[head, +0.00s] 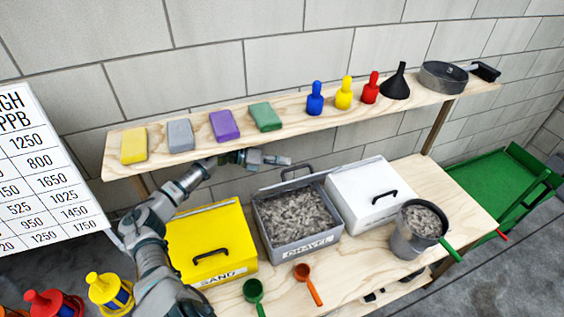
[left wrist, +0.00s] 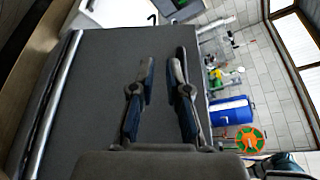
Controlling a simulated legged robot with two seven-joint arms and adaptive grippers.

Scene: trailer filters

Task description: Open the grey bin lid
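The grey bin (head: 300,237), labelled GRAVEL, stands mid-table, full of grey gravel. Its grey lid (head: 273,188) is raised at the back of the bin, seen nearly edge-on, with the dark handle (head: 297,170) behind it. My left gripper (head: 285,161) is beside the handle, to its upper left, below the shelf. In the left wrist view a large grey panel, apparently the lid (left wrist: 95,90), fills the middle. The fingers of my left gripper (left wrist: 164,65) are apart in front of it with nothing between them. My right gripper is in neither view.
A yellow SAND bin (head: 212,243) and a white bin (head: 372,190), both closed, flank the grey bin. A grey bucket (head: 408,240) and green (head: 254,291) and orange (head: 306,277) scoops stand in front. The shelf (head: 290,120) with sponges and bottles overhangs the back.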

